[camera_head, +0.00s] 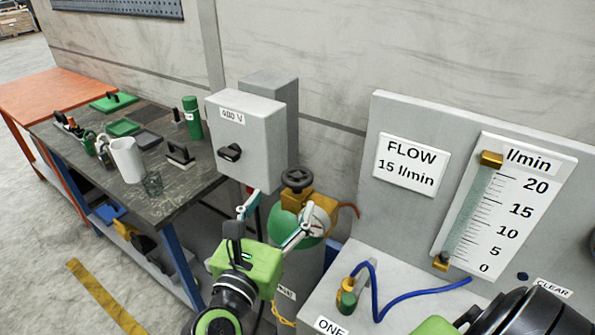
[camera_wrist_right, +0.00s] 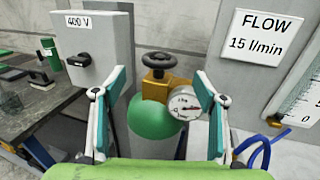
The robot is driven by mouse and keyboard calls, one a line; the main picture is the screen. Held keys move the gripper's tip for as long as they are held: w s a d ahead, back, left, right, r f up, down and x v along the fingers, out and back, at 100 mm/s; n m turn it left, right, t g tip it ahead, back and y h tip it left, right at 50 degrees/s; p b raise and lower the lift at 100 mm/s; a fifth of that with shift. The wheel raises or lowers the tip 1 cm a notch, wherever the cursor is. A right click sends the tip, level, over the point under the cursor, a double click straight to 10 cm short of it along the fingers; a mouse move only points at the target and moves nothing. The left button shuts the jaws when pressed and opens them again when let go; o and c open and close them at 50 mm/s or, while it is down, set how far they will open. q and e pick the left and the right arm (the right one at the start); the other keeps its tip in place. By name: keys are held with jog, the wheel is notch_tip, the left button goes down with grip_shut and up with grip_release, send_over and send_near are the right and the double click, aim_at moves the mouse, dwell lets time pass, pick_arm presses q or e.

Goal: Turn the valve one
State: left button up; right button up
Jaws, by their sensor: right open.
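A black handwheel valve (camera_head: 297,180) on a brass body tops a green-shouldered gas cylinder (camera_wrist_right: 150,122) with a round white gauge (camera_wrist_right: 185,101). The handwheel also shows in the right wrist view (camera_wrist_right: 158,61). My right gripper (camera_head: 281,204) is open and empty; its fingers are spread in front of the cylinder, and the handwheel appears between and beyond them in the wrist view. A label reading ONE (camera_head: 331,327) is on the grey bench, near a brass and green fitting (camera_head: 347,296) with a blue hose. My left gripper does not show.
A grey 400 V box (camera_head: 245,135) with a black knob stands left of the cylinder. A flow panel (camera_head: 407,166) with a flow tube (camera_head: 468,205) stands right. A dark workbench (camera_head: 195,188) with mugs and tools is at left. Bare floor lies in front of it.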

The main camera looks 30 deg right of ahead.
aim_at(298, 174)
jog(key=p+x, duration=0.1)
jog(key=x, duration=1)
jog(key=shift+p, duration=0.4)
jog(key=c, duration=1.1)
